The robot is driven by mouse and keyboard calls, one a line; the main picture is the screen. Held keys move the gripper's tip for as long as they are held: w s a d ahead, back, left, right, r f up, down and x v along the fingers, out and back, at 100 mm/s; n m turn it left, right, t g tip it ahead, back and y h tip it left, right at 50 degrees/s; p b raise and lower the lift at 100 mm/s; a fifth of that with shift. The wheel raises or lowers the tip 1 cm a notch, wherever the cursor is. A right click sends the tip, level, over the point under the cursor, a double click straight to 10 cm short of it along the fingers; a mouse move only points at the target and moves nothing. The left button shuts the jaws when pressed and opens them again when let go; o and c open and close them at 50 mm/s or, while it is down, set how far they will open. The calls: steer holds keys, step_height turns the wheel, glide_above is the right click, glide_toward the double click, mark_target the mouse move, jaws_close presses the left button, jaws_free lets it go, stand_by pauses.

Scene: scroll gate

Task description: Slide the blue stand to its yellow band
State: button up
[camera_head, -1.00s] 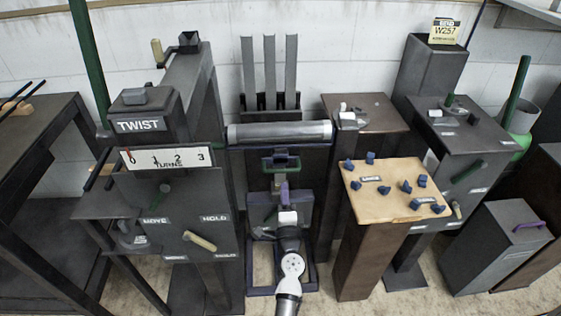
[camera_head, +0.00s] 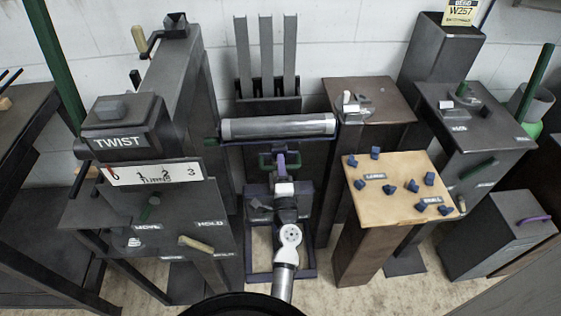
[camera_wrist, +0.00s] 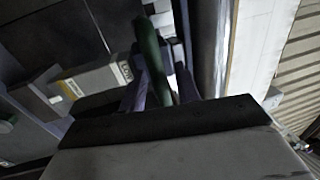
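A blue-purple framed stand (camera_head: 251,262) is on the floor in the middle of the head view, below a long grey roller. A green handle (camera_head: 265,161) is at its upper part; it also shows in the wrist view (camera_wrist: 150,58). My gripper (camera_head: 280,160) has reached the handle. In the wrist view my gripper (camera_wrist: 160,82) has its two purple fingers apart, one on each side of the green bar; firm contact is not visible. A small yellow strip (camera_wrist: 70,88) shows beside a grey labelled plate (camera_wrist: 98,80). I cannot tell whether this strip is the stand's band.
The grey roller (camera_head: 277,127) spans above the handle. A dark TWIST station (camera_head: 125,125) stands close on the left, with a pale HOLD lever (camera_head: 203,246). A tan-topped pedestal (camera_head: 375,200) with several blue knobs stands on the right. A little floor shows between them.

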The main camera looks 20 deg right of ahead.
jaws_close()
stand_by(0.3)
steer(key=shift+f+b, duration=0.3)
steer(key=shift+b, duration=0.45)
steer(key=shift+r, duration=0.1)
jaws_free()
